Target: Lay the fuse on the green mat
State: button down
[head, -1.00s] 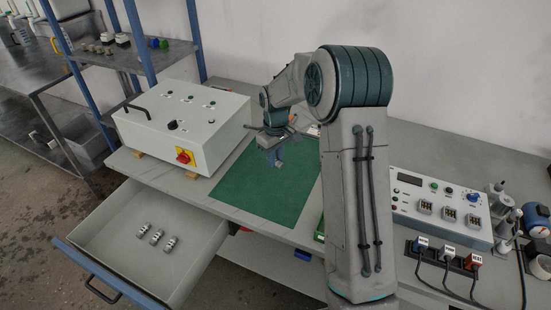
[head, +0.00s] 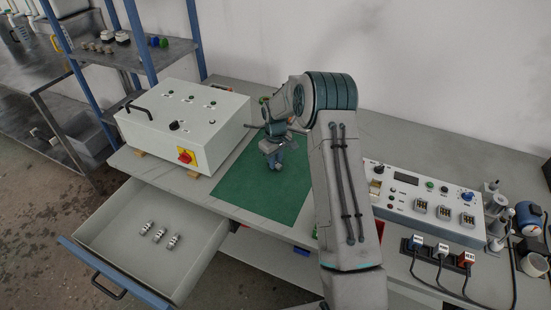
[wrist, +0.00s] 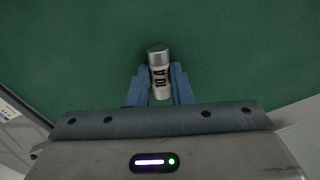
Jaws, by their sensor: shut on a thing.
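The fuse (wrist: 159,56) is a small silver cylinder with a white band and dark lettering that reads like "10 A". My gripper (wrist: 160,72) is shut on it, with one blue finger on each side. The green mat (wrist: 70,50) fills most of the background in the wrist view. In the head view the mat (head: 240,195) lies flat on the bench, and my gripper (head: 275,166) is over its right part. The fuse is not clear in the head view. I cannot tell whether it touches the mat.
Several similar silver cylinders (head: 159,235) lie in the open drawer (head: 110,230) at front left. A white control box (head: 190,120) stands left of the mat. A panel with knobs and plugs (head: 425,200) is on the right. The mat's front left is clear.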

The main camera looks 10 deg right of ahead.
jog(key=shift+f, duration=0.15)
jog(key=c, duration=1.3)
grip_release()
